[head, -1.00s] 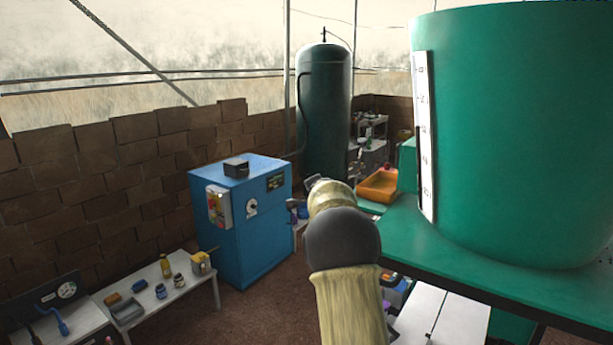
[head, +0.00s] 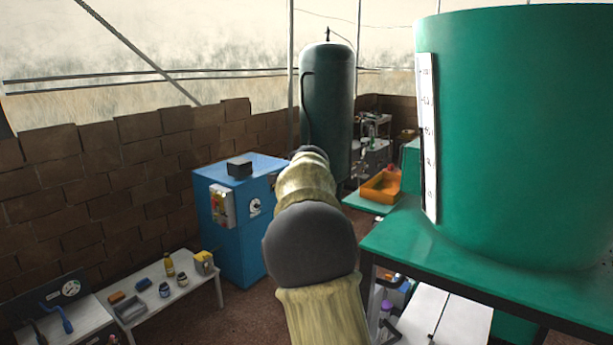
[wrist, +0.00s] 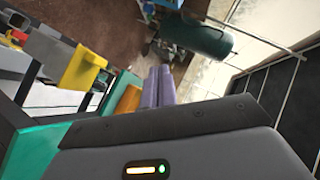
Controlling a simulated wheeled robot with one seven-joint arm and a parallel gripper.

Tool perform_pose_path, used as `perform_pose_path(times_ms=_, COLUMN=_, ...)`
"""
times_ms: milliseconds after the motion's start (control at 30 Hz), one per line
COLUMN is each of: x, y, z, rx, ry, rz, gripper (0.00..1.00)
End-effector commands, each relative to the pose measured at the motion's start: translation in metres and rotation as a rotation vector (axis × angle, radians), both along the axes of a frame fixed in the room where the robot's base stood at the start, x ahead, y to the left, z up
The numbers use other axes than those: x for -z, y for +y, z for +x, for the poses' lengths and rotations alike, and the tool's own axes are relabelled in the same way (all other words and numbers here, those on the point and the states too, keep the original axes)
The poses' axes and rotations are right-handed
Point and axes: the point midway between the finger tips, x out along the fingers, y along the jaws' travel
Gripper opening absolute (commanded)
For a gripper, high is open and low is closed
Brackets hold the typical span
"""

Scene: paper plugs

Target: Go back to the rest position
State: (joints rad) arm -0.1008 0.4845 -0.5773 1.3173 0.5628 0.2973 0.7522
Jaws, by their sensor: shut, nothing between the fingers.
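My gripper (wrist: 158,84) shows in the wrist view as two lilac fingers side by side, shut with nothing between them. It is clear of the objects around it, as far as the wrist view shows. In the head view my arm reaches forward from the bottom middle, between the blue cabinet (head: 232,232) and the green table (head: 450,268). The arm hides the gripper there. The wrist view is tilted strongly.
A large green tub (head: 520,140) stands on the green table at the right. An orange tray (head: 376,190) and a dark green tank (head: 327,110) are behind my arm. A low white table (head: 190,301) with small items stands at lower left. Bare floor shows between.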

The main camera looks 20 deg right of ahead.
Motion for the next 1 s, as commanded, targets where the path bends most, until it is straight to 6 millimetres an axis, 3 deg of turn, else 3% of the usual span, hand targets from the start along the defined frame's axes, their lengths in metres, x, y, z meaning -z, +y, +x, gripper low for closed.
perform_pose_path(times_ms=467, x=0.0, y=-0.003, z=-0.001, rx=0.005, ry=0.0, rz=0.0, gripper=0.0)
perform_pose_path(times_ms=567, x=0.007, y=-0.001, z=-0.004, rx=-0.003, ry=0.016, rz=-0.003, gripper=0.0)
perform_pose_path(times_ms=667, x=0.028, y=0.003, z=-0.013, rx=-0.026, ry=0.063, rz=-0.013, gripper=0.0)
perform_pose_path(times_ms=767, x=0.062, y=0.013, z=-0.03, rx=-0.073, ry=0.143, rz=-0.034, gripper=0.0)
perform_pose_path(times_ms=1000, x=0.154, y=0.056, z=-0.09, rx=-0.264, ry=0.375, rz=-0.117, gripper=0.0)
